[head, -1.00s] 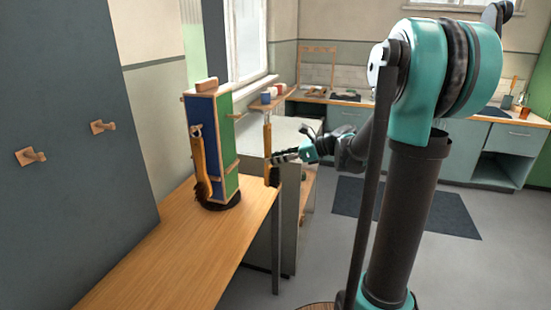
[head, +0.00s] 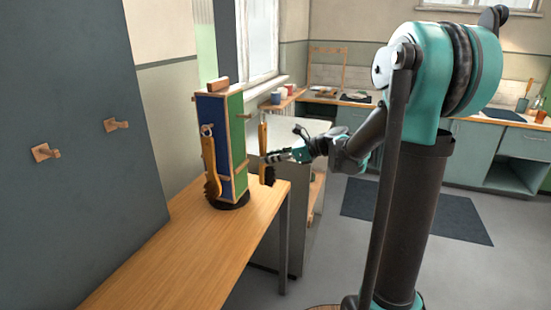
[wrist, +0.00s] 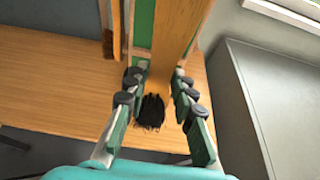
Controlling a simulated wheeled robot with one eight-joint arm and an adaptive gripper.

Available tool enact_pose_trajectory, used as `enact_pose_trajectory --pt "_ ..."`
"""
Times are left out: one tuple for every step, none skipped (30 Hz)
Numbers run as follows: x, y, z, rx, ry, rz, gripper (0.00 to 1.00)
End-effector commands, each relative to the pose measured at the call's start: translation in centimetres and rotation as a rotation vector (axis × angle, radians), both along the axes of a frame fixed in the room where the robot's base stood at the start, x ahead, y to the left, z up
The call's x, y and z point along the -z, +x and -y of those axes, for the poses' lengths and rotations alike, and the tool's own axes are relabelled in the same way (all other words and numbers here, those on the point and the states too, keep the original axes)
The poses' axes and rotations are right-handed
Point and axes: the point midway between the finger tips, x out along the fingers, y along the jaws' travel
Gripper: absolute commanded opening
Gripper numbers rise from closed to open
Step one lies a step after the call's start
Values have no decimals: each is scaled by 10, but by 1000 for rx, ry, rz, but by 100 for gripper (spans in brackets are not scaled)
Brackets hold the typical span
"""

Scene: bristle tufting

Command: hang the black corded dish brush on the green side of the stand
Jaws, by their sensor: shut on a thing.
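The stand (head: 212,115) is upright on the wooden table, with a blue side toward the left and a green side (head: 237,130) toward the right. Small wooden pegs stick out of the green side. My gripper (head: 275,157) is shut on a brush with a wooden handle (head: 263,138) and dark bristles, held upright just right of the green side, with a small gap. In the wrist view the handle (wrist: 177,25) rises between my fingers (wrist: 160,78), and black bristles (wrist: 150,112) show below. I cannot make out its cord. The green side (wrist: 143,25) is beyond it.
Another wooden-handled brush (head: 210,165) hangs on the blue side. The wooden table (head: 190,250) is clear in front. A grey cabinet (head: 300,225) stands right of the table. A dark wall panel (head: 80,100) with two wooden pegs (head: 115,125) is at the left.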

Motion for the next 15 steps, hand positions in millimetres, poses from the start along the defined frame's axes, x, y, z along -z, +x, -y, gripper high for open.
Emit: enact_pose_trajectory --pt "0 1 -4 -2 0 0 0" --pt "1 1 -6 -2 0 0 0" --pt "1 2 -8 -2 0 0 0" --pt "1 3 -9 -2 0 0 0" --pt "1 4 -11 -1 0 1 0" --pt "2 5 -14 -1 0 1 0" --pt "2 5 -15 -1 0 1 0" --pt "2 6 -17 -2 0 0 0" --pt "3 6 -20 -2 0 -1 0" --pt "3 7 -22 -2 0 -1 0" --pt "3 8 -23 -2 0 -1 0" --pt "3 9 -25 -2 0 -1 0" --pt "3 10 -27 -1 0 0 0" --pt "4 10 -29 -1 0 0 0" --pt "4 11 -31 -1 0 0 0"
